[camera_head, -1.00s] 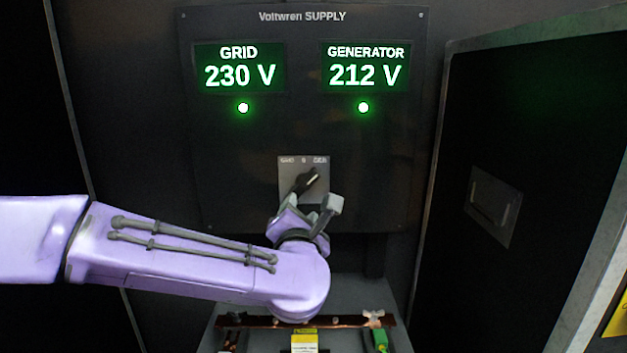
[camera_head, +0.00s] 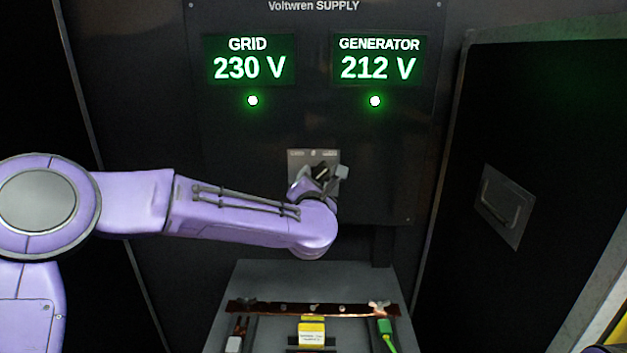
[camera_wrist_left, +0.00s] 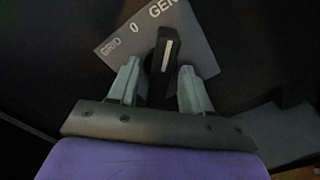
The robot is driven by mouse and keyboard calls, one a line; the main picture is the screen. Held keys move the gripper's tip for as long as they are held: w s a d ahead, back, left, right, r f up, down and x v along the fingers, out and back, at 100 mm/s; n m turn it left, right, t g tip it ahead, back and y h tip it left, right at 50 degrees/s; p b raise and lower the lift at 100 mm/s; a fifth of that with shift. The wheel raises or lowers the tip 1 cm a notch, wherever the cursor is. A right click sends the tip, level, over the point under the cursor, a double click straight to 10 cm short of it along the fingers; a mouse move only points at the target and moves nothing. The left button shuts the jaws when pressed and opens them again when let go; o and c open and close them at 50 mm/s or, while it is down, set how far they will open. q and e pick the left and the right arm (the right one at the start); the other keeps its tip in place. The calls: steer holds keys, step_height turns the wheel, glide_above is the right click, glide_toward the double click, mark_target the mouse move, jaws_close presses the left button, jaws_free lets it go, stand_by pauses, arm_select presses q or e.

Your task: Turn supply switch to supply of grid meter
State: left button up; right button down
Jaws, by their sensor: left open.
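The supply switch has a black handle with a pale mark (camera_wrist_left: 166,55) on a grey plate (camera_head: 298,158) labelled GRID, 0 and GEN. In the left wrist view the handle's mark points toward the GEN side. My left gripper (camera_head: 318,182) is at the switch. In the left wrist view its two fingers (camera_wrist_left: 158,78) are open, one on each side of the handle; I cannot tell whether they touch it. The grid meter (camera_head: 249,62) reads 230 V. The generator meter (camera_head: 379,61) reads 212 V. My right gripper is not in view.
Below the panel is a grey shelf (camera_head: 270,278) with a copper bar (camera_head: 260,309), a yellow block (camera_head: 312,332) and a green connector (camera_head: 385,327). A dark door with a recessed handle (camera_head: 500,207) stands at right.

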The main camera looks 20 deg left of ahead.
arm_select(q)
steer(key=shift+w+f, duration=0.1)
jaws_close()
steer(key=shift+a+f+n+b, duration=0.1)
steer(key=shift+n+b, duration=8.9)
steer(key=shift+b, duration=3.95)
jaws_free()
steer(key=shift+s, duration=0.2)
steer(key=b+v, duration=0.2)
steer(key=v, duration=0.8)
steer(key=shift+b, duration=0.3)
